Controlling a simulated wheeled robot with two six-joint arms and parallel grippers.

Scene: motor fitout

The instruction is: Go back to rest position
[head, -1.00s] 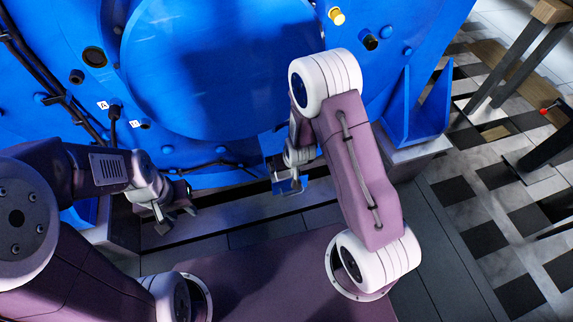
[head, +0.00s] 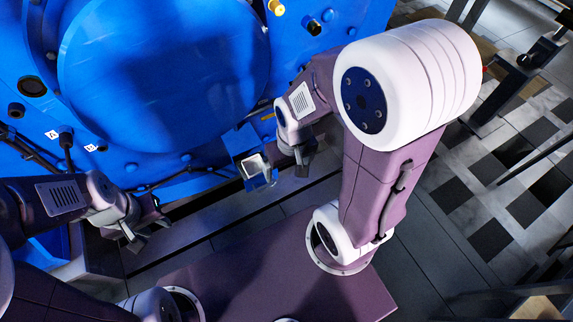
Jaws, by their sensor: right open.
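My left gripper (head: 148,230) is at the lower left, in front of the blue motor (head: 160,75). Its two fingers look apart, with nothing seen between them. My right gripper (head: 302,166) is open and points down, just right of a small open blue box (head: 240,142) on the motor's lower edge. No thing shows in its jaws. My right arm is bent, with its elbow raised high at the upper right.
A black cable (head: 35,150) runs along the motor's lower left. Dark metal stands (head: 497,92) are on the checkered floor (head: 500,180) at the right. The tiled floor to the right of my base is mostly clear.

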